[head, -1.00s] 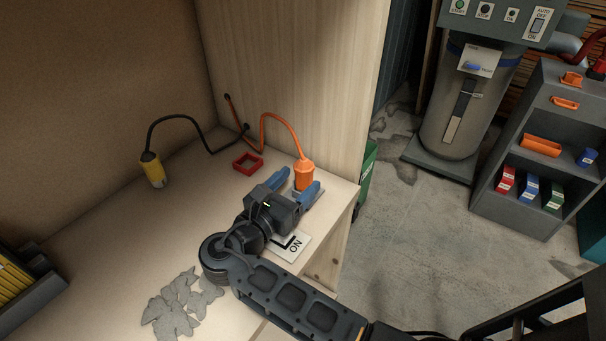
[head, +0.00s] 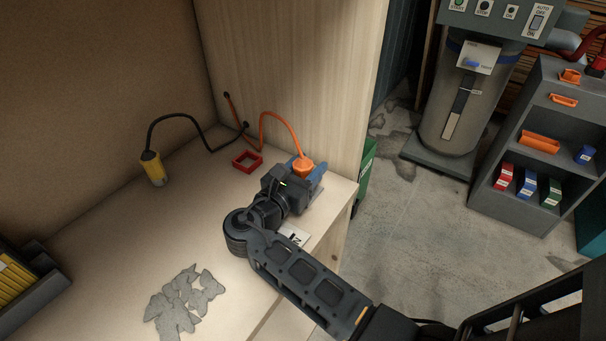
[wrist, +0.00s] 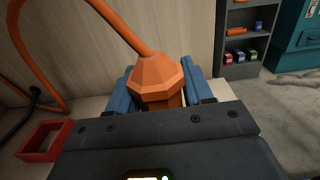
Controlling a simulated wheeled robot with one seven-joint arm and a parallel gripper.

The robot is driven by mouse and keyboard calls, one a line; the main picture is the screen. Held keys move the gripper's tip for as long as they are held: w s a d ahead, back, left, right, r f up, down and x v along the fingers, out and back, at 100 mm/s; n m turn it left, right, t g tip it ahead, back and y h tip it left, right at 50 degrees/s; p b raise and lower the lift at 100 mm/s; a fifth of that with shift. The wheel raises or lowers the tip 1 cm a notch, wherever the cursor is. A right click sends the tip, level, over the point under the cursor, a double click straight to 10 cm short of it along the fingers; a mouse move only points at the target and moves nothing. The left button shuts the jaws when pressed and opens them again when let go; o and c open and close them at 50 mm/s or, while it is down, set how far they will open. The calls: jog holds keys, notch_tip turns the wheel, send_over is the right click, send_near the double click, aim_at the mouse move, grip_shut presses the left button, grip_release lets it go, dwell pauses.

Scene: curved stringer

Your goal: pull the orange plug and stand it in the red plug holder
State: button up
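The orange plug (head: 303,167) stands upright near the right edge of the wooden bench, its orange cord arching up and back. My gripper (head: 305,172) is low at the plug, with one blue finger on each side of it. In the wrist view, the plug (wrist: 159,80) sits between the blue fingers (wrist: 160,88), which look open around it with narrow gaps; firm contact does not show. The plug's lower end is hidden behind my gripper body. The red plug holder (head: 247,161) is an empty square frame left of the plug, also in the wrist view (wrist: 45,140).
A yellow plug (head: 152,169) on a black cord stands at the left. Grey flat scraps (head: 183,304) lie at the front of the bench (head: 105,240). A white label (head: 294,236) is partly under my gripper. A wooden panel (head: 300,70) rises behind. The bench middle is clear.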

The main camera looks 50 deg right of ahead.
jog(key=c, duration=0.7)
jog(key=shift+r, duration=0.1)
